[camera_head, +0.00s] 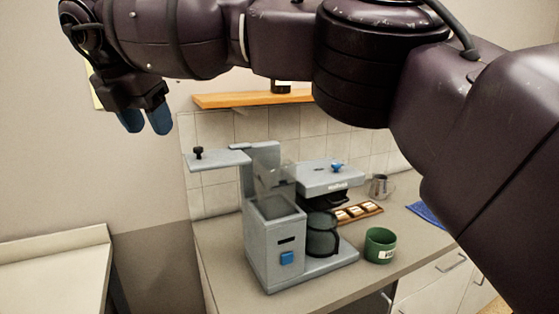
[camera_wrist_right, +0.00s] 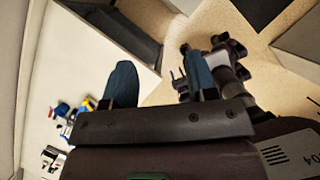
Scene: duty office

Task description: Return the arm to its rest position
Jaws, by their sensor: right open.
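My right arm comes in from the right and stretches across the top of the head view, raised in front of the wall and above the counter. Its right gripper (camera_head: 145,120) hangs at the upper left with blue fingertips pointing down. In the right wrist view the two blue fingers of the right gripper (camera_wrist_right: 160,82) stand apart with nothing held between them. My left gripper does not show in the head view.
A grey coffee machine (camera_head: 272,250) with its lid swung open stands on the counter (camera_head: 335,293). A green mug (camera_head: 380,246), a small wooden tray (camera_head: 372,208) and a metal jug (camera_head: 379,187) are beside it. An orange shelf (camera_head: 240,99) is on the wall. A pale surface (camera_head: 50,262) is at left.

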